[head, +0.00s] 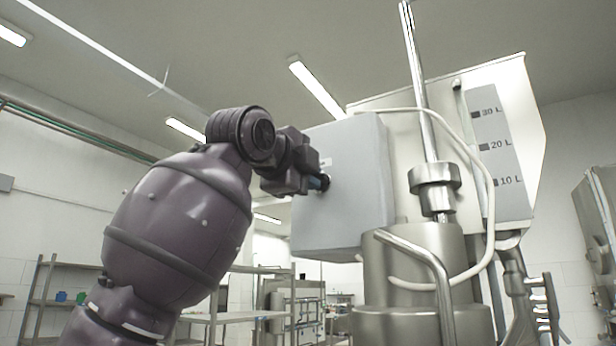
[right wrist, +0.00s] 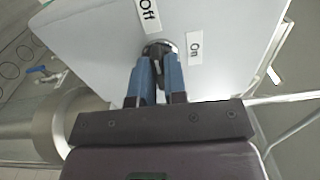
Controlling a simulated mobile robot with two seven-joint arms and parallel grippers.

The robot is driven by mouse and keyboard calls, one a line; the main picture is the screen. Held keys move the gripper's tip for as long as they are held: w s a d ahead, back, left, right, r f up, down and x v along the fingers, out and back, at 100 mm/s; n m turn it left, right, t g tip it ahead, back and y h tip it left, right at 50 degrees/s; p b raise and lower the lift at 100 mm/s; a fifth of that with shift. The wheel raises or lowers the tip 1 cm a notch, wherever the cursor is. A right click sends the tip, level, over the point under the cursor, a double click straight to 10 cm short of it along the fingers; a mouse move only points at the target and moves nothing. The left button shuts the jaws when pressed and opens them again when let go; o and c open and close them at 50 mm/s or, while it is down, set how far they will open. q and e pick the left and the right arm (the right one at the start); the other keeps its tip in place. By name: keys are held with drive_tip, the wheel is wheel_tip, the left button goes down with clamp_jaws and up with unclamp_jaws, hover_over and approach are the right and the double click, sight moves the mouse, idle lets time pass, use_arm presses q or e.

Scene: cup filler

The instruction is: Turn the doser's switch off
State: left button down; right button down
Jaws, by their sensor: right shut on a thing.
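The doser's switch (right wrist: 157,46) is a round metal-rimmed knob on the grey control box (head: 345,185). The box also shows in the right wrist view (right wrist: 220,75). An "Off" label (right wrist: 148,13) lies beyond the switch, and an "On" label (right wrist: 195,48) lies to its right. My right gripper (head: 322,183) reaches the box face at the switch. In the right wrist view its blue fingers (right wrist: 160,65) are closed around the switch and partly hide it. Which label the switch points to is unclear. My left gripper is not in view.
The steel doser body (head: 410,275) and a vertical rod (head: 415,80) stand right of the box, with a pale hose looping by them. A hopper with litre marks (head: 495,145) is behind. Shelves (head: 60,290) stand back left.

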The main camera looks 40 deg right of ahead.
drive_tip(key=shift+n, duration=0.4)
drive_tip(key=c, duration=1.2)
unclamp_jaws()
drive_tip(key=shift+o, duration=0.2)
drive_tip(key=shift+r, duration=0.1)
